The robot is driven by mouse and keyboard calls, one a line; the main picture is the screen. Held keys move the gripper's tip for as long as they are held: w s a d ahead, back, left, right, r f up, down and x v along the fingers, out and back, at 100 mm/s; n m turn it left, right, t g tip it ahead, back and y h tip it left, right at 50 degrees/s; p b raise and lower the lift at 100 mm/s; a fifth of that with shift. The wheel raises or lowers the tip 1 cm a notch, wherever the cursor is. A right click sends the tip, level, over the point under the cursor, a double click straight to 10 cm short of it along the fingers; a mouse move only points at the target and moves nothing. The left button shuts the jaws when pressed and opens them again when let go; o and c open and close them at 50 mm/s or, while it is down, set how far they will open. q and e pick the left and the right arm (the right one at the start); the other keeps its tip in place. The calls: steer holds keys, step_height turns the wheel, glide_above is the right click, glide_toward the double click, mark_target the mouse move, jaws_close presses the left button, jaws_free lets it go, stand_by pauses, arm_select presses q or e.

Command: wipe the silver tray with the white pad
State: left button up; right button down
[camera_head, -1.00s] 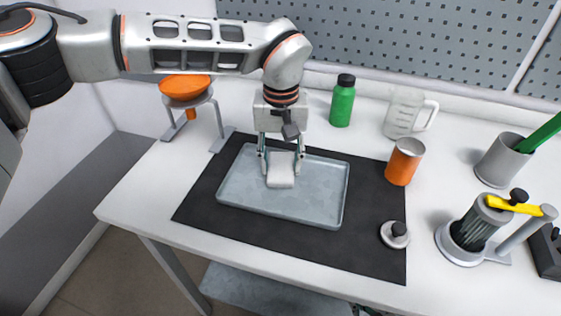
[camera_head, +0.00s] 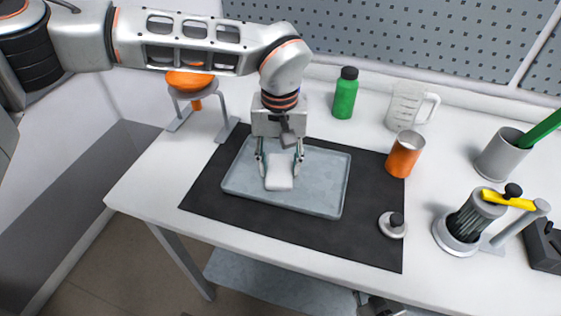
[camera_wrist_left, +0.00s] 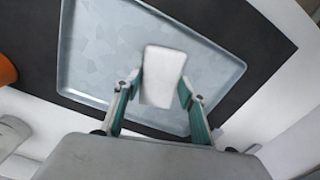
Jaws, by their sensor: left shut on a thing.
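The silver tray (camera_head: 320,190) lies flat on a black mat (camera_head: 365,230) on the white table. My left gripper (camera_head: 279,168) points down over the tray and is shut on the white pad (camera_head: 279,175). The pad is over the tray's middle, a little left of centre, and seems to rest on its surface. In the left wrist view the pad (camera_wrist_left: 162,75) sits between the two fingers, with the tray (camera_wrist_left: 100,60) around it. My right gripper (camera_head: 378,306) shows only in part at the bottom edge; its fingers cannot be made out.
An orange cup (camera_head: 405,155) and a grey knobbed lid (camera_head: 393,225) are right of the tray. A green bottle (camera_head: 345,93) and clear jug (camera_head: 405,108) stand behind. An orange funnel on a stand (camera_head: 187,82) is back left. A grey press-like device (camera_head: 462,222) stands right.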

arm_select(q)
steer(key=shift+w+r+p, duration=0.1)
steer(key=shift+r+p, duration=1.85)
steer(key=shift+r, duration=0.9)
steer(key=shift+r+p, duration=1.15)
steer(key=shift+r, duration=0.35)
